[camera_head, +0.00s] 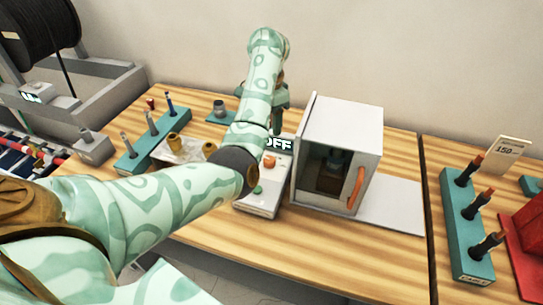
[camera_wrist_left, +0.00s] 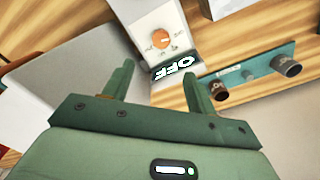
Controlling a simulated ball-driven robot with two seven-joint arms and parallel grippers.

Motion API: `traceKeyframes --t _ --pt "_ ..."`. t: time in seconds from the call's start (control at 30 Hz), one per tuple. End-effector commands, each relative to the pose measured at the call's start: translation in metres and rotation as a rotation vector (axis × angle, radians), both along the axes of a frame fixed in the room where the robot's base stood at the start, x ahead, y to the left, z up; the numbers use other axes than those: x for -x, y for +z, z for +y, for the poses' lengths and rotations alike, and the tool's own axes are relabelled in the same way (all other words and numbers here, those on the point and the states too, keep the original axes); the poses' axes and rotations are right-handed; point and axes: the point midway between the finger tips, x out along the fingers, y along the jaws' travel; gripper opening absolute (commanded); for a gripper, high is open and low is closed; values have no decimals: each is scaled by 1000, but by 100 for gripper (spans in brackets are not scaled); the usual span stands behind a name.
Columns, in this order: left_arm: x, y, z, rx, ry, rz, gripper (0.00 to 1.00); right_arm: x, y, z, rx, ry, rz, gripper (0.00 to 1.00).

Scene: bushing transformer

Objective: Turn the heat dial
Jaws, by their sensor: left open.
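The heat dial is an orange round knob (camera_head: 269,161) on a white control box (camera_head: 262,203) that stands left of a white oven. A display reading OFF (camera_head: 279,144) sits behind the dial. In the left wrist view the dial (camera_wrist_left: 161,38) lies ahead of the fingers, with the OFF display (camera_wrist_left: 172,68) nearer. My left gripper (camera_wrist_left: 160,82) is open and empty, its two teal fingers apart and not touching the dial. In the head view my left arm crosses the bench and partly hides the gripper behind the box. My right gripper is not in view.
The white oven (camera_head: 342,125) with an orange handle (camera_head: 356,187) stands right of the box. Teal racks hold bushings at left (camera_head: 150,140) and right (camera_head: 466,222). A red object (camera_head: 527,232) is at far right. Bare wood lies in front (camera_head: 300,250).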

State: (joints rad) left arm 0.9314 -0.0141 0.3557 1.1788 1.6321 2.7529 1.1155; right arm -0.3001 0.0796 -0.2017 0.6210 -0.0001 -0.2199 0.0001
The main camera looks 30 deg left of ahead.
Motion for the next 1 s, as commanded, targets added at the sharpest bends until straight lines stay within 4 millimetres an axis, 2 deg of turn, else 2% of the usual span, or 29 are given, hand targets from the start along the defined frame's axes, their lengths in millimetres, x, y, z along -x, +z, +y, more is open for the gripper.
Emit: traceKeyframes --t 0.03,0.2,0.3,0.5,0.7,1.0 --pt "1 -19 1 -1 -1 5 57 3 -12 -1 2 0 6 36" --pt "1 -64 1 -5 -2 7 57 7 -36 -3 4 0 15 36" --pt "1 -89 1 -5 -2 8 57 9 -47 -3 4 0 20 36" --pt "1 -126 1 -5 -3 4 57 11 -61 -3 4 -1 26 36" --pt "0 -141 1 -5 -2 2 57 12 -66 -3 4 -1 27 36" --pt "0 -142 1 -5 -2 1 57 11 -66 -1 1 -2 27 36"
